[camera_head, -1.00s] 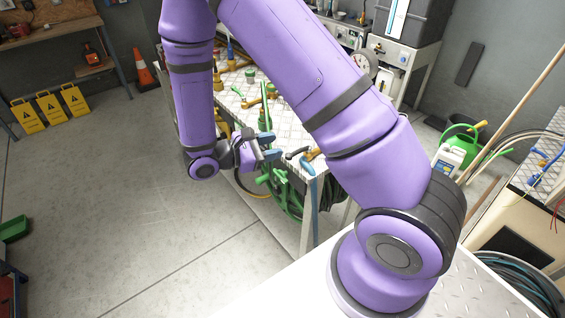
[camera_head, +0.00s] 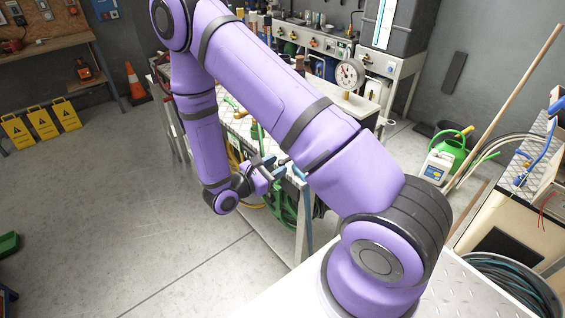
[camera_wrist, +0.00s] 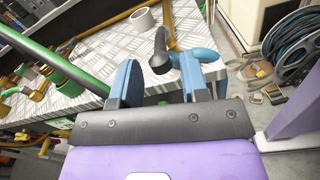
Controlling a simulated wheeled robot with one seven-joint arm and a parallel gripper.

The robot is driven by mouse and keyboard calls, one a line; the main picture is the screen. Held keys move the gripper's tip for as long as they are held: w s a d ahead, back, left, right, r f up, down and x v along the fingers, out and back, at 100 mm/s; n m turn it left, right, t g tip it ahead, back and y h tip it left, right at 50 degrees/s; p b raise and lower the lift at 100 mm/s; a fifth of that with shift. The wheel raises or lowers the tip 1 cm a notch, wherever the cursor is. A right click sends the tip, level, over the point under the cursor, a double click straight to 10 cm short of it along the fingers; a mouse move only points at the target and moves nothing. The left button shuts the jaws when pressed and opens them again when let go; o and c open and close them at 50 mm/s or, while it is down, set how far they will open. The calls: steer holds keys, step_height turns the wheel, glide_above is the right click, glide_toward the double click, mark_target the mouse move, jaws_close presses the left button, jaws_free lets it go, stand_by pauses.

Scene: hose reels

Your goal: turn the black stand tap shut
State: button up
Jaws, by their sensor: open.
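The black stand tap's dark lever (camera_wrist: 160,52) shows in the wrist view, with its rounded end towards me. It stands between the lines of my two blue fingertips, and I cannot tell whether either finger touches it. A blue bent hose end (camera_wrist: 198,56) is beside it at the table's corner, behind my right finger. My gripper (camera_wrist: 160,66) is open and empty, just short of the lever. In the head view my gripper (camera_head: 269,167) is at the near corner of the table; my arm hides most of the tap there.
The tread-plate table (camera_wrist: 95,58) holds a green bar (camera_wrist: 45,66), brass fittings and a white ring (camera_wrist: 142,20). A hose reel (camera_wrist: 293,50) stands on the floor at right. Green hose (camera_head: 283,205) hangs below the table. The floor at left is open.

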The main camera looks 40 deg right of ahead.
steer(key=shift+d, duration=1.45)
jaws_close()
